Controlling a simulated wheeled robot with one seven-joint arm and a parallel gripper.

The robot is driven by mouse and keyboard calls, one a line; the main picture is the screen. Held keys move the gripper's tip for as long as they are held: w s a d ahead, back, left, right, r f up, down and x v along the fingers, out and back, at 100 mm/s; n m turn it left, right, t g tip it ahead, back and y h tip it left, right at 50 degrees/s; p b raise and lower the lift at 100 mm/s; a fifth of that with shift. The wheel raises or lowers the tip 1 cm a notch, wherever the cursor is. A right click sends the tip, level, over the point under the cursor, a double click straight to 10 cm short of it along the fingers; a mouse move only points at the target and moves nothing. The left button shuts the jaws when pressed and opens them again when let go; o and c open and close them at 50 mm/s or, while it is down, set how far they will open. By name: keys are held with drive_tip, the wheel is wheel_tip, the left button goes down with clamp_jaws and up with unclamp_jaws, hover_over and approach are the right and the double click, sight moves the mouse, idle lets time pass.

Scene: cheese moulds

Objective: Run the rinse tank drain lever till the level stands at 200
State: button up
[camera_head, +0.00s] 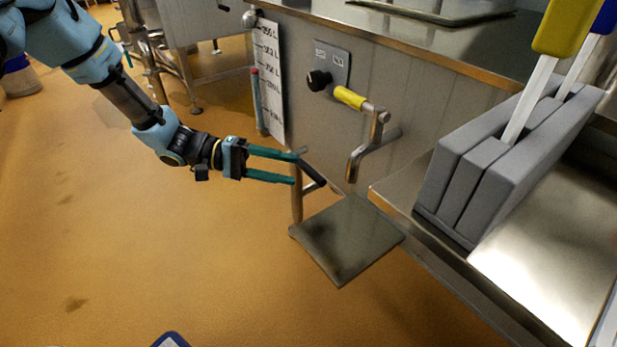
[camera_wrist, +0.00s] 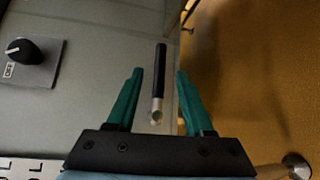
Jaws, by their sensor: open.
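The rinse tank (camera_head: 330,50) is a grey metal box with a white level scale (camera_head: 270,85) at its left corner. Beside the scale stands a thin upright tube (camera_head: 257,105), teal with a reddish top. The scale's figures are too small to read surely. A lever with a black grip (camera_head: 313,174) sits low at the tank's front corner; I take it for the drain lever. My gripper (camera_head: 297,168) is open, its teal fingers at the lever. In the wrist view the black grip (camera_wrist: 160,75) lies between the open fingers (camera_wrist: 158,78), apparently touching neither.
A yellow-handled lever (camera_head: 349,97) on a spout and a black knob (camera_head: 318,80) on a plate are on the tank front. A square metal plate (camera_head: 345,240) lies below the spout. Grey blocks (camera_head: 500,150) stand on the steel bench (camera_head: 545,265) at right.

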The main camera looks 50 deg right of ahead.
sight(308, 174)
drive_tip(key=b+x, duration=0.1)
drive_tip(key=x, duration=0.5)
drive_tip(key=shift+s, duration=0.2)
clamp_jaws()
idle(1.2)
